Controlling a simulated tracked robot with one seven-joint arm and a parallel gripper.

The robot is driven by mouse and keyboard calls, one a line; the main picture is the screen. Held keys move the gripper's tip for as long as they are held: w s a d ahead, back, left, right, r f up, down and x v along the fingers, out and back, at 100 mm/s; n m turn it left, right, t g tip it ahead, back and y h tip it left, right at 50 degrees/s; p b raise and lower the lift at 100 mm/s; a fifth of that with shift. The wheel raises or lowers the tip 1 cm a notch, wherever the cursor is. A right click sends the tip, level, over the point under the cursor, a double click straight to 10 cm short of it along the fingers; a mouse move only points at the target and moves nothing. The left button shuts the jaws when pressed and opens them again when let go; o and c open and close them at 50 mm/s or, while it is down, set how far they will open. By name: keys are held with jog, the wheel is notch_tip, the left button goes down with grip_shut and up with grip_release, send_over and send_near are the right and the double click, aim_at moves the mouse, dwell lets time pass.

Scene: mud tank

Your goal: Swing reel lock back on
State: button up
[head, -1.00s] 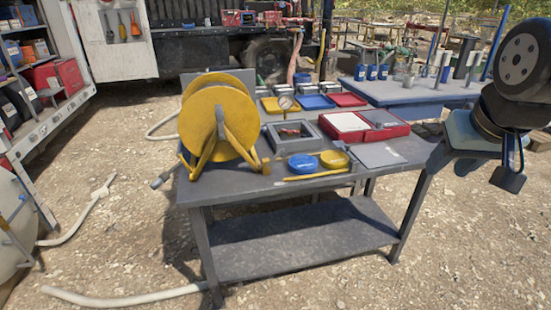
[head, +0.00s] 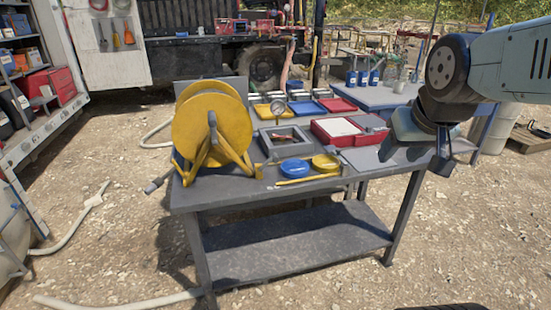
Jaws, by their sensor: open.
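A yellow hose reel (head: 196,125) stands upright on its yellow frame at the left end of a grey workbench (head: 215,194). The lock on the reel is too small to make out; a small yellow piece shows at the foot of the frame on its right side. My gripper (head: 418,150) is at the upper right, over the right end of the bench, well apart from the reel. It is open, and nothing shows between its fingers.
Beside the reel are a grey tray (head: 284,142), a blue disc (head: 294,167), a yellow disc (head: 325,162), a yellow bar (head: 308,179) and a red case (head: 337,131). A pale hose (head: 75,228) lies on the gravel at left.

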jog(key=w+a+f+n+t, duration=0.1)
jog(key=w+f, duration=0.1)
jog(key=w, duration=0.5)
jog(key=w+a+f+t, duration=0.2)
jog(key=w, duration=0.6)
jog(key=n+t+y, duration=0.3)
jog(key=t+y, duration=0.2)
send_near(277, 161)
jog(key=s+d+r, duration=0.1)
jog(key=d+r, duration=0.5)
jog(key=d, duration=0.1)
jog(key=s+a+f+t+y, duration=0.1)
jog(key=a+f+t+y, duration=0.15)
jog(key=a+f, duration=0.4)
jog(key=shift+g, duration=0.25)
jog(key=x, duration=0.4)
jog(key=f+x, duration=0.1)
jog(key=x, duration=0.3)
jog(key=d+x, duration=0.1)
jog(key=x, duration=0.3)
jog(key=shift+w+a+f, duration=0.1)
jog(key=shift+w+f, duration=0.2)
jog(key=shift+w, duration=0.25)
jog(key=shift+c, duration=0.3)
grip_shut()
